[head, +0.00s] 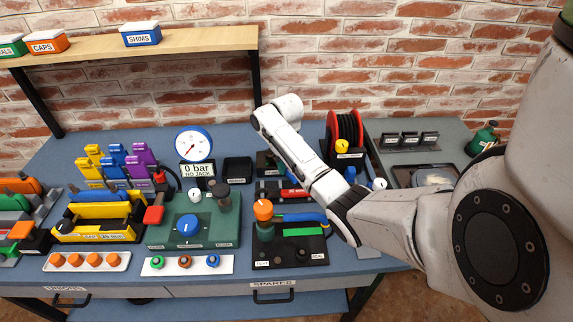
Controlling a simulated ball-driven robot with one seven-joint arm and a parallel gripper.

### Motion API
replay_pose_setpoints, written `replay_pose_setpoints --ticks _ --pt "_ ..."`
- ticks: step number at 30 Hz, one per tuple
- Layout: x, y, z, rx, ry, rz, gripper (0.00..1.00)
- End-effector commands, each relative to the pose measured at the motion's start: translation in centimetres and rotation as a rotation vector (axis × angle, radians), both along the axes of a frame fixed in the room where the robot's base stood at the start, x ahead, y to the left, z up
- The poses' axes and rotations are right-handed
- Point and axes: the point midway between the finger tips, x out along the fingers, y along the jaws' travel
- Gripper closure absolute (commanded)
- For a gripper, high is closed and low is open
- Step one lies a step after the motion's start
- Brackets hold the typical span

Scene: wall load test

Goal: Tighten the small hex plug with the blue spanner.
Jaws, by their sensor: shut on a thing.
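My arm comes in from the right and bends up across the middle of the bench. Its far white end (285,109) stands above the bench near the wall. My gripper's fingers do not show; the arm links hide that spot. A blue handle-like bar (303,217) lies on a black tray (290,256) in front of the arm, beside a green one; it may be the blue spanner, but I cannot tell. A second blue piece (350,175) shows just behind the arm. I cannot pick out the small hex plug.
A green panel with a blue knob (187,228), a pressure gauge (194,143) and a yellow block (97,218) fill the left. A red hose reel (346,131) stands behind the arm. A wooden shelf (190,40) overhangs the back left. Drawers line the front.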

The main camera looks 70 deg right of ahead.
Motion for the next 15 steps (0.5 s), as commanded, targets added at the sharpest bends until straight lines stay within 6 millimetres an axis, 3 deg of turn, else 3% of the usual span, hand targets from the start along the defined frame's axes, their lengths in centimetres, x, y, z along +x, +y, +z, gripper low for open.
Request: replay_pose_setpoints --ticks 15 --pt "0.02 -0.03 -0.4 -0.001 0.0 0.0 1.0"
